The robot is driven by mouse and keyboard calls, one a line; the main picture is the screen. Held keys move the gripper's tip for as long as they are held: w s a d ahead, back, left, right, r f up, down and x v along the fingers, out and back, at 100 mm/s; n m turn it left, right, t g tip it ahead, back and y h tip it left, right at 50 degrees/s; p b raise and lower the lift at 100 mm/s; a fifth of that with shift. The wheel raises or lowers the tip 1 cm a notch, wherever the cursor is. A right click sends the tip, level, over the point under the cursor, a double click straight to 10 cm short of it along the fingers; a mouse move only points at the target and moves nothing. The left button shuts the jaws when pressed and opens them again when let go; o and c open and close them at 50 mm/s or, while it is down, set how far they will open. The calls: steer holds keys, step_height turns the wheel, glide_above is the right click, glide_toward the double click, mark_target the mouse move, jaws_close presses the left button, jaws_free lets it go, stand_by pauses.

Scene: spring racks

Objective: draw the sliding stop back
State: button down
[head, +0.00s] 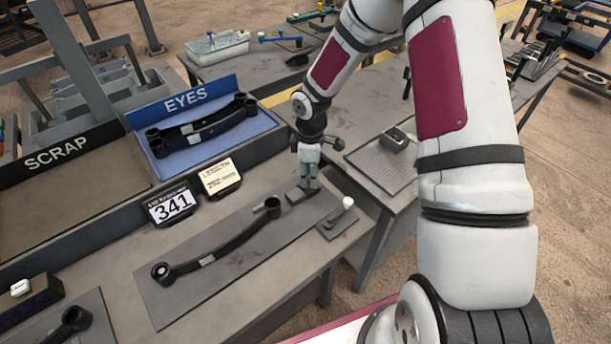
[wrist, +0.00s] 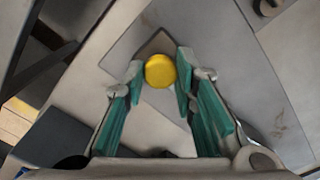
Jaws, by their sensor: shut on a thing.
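My gripper (wrist: 160,76) points down at the far right end of the bench's grey plate, and its teal fingers are closed around a round yellow knob (wrist: 160,71). In the head view my gripper (head: 308,182) covers the knob. The knob appears to belong to the sliding stop, whose small dark base (head: 296,197) shows below the fingers. A black leaf spring (head: 215,252) lies along the grey plate (head: 160,305), with its far eye just left of the stop's base. I cannot tell whether they touch.
A white-knobbed lever (head: 348,203) stands on a small plate right of the stop. A blue EYES tray (head: 268,122) holds springs, and a SCRAP bin (head: 70,152) is at left. Signs, including one reading 341 (head: 172,204), stand behind the plate. Another table (head: 372,165) is beyond.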

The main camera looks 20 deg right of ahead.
steer(key=c, duration=1.3)
jaws_free()
steer(key=shift+w+d, duration=0.1)
steer(key=shift+d, duration=0.25)
steer(key=shift+a, duration=0.1)
steer(key=shift+r, duration=0.15)
step_height(320, 180, up, 12)
